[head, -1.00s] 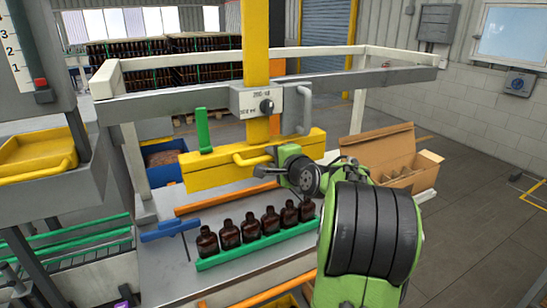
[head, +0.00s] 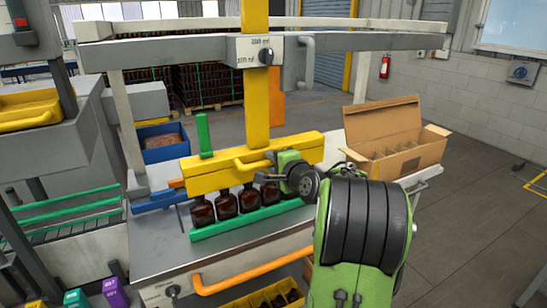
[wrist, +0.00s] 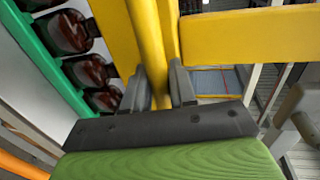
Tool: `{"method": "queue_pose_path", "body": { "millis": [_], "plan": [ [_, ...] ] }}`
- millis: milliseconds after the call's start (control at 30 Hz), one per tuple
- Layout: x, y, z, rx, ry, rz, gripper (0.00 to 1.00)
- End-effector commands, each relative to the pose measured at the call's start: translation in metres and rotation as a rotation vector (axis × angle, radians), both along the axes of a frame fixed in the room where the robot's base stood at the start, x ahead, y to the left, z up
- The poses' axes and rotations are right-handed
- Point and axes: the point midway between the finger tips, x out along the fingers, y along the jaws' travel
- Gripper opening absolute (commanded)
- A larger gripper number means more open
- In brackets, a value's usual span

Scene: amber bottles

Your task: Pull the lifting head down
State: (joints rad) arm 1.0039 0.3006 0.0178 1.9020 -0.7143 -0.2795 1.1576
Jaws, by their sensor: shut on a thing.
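The yellow lifting head (head: 207,180) is a long bar on a yellow vertical column (head: 256,110). It sits low over a row of amber bottles (head: 226,207), and its bar hides their tops. My gripper (head: 274,160) is at the yellow handle (head: 246,166) on the bar's front. In the wrist view the two dark fingers of my gripper (wrist: 160,92) are shut around the yellow handle (wrist: 150,45). The bottles (wrist: 70,32) show at the left there, beside the bar. Whether the head touches the bottles is hidden.
A green rail (head: 235,224) runs in front of the bottles on the grey table (head: 165,250). A grey crossbeam frame (head: 370,42) spans above. An open cardboard box (head: 408,160) stands at the right. An orange bar (head: 255,270) runs along the table's front.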

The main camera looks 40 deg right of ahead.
Motion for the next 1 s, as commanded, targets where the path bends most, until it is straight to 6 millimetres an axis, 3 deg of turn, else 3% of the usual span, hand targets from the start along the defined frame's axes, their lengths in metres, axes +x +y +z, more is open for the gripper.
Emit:
{"method": "queue_pose_path", "body": {
  "millis": [33,200,667,700,800,1000],
  "plan": [
    [0.000,0.001,-0.021,0.008,0.008,0.003,0.00],
    [0.001,0.002,-0.039,0.008,0.008,0.004,0.00],
    [0.000,0.002,-0.043,0.009,0.009,0.004,0.00],
    [0.000,0.002,-0.043,0.009,0.009,0.004,0.27],
    [0.000,0.001,-0.042,0.007,0.007,0.004,0.43],
    [0.000,0.001,-0.041,0.004,0.003,0.003,0.44]
  ]
}}
